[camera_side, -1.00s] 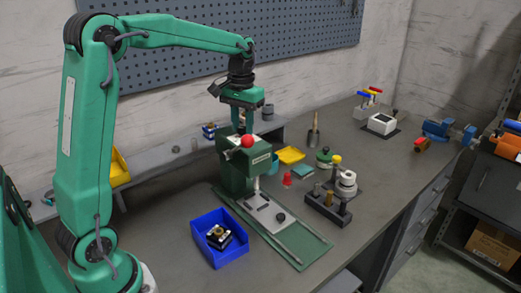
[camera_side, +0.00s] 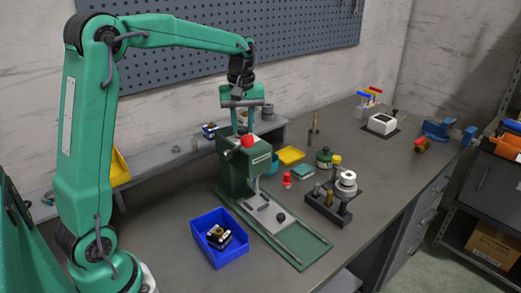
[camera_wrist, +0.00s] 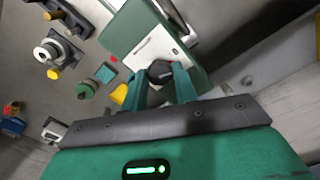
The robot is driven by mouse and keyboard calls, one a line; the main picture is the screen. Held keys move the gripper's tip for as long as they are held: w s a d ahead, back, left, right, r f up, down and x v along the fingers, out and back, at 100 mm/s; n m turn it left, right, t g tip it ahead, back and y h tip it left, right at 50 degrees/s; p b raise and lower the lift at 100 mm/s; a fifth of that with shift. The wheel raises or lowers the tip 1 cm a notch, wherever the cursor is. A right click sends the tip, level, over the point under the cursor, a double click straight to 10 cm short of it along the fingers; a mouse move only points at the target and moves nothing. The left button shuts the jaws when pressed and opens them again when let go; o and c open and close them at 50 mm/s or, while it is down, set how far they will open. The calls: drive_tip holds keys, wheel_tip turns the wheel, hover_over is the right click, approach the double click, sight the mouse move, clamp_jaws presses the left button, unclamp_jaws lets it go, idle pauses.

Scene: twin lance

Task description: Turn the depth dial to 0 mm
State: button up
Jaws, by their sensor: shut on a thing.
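The green press (camera_side: 240,172) stands upright on the bench, with a red ball knob (camera_side: 247,141) at its upper front. In the wrist view a black round dial (camera_wrist: 160,71) sits on the white top plate (camera_wrist: 150,46) of the press. My gripper (camera_wrist: 161,76) is shut on the dial, with a teal finger on either side of it. In the side view my gripper (camera_side: 242,130) points straight down at the top of the press, and the dial cannot be made out there. The dial's scale markings are too small to read.
A blue bin (camera_side: 219,239) with a small part in it stands left of the press base. A dark fixture with a white round piece (camera_side: 346,179) stands to the right. A yellow tray (camera_side: 291,156) lies behind.

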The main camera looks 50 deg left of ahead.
sight(242, 129)
drive_tip(key=shift+r+n, duration=0.1)
drive_tip(key=shift+n, duration=0.5)
drive_tip(key=o, duration=1)
drive_tip(key=shift+r, duration=3.85)
drive_tip(key=shift+s, duration=0.1)
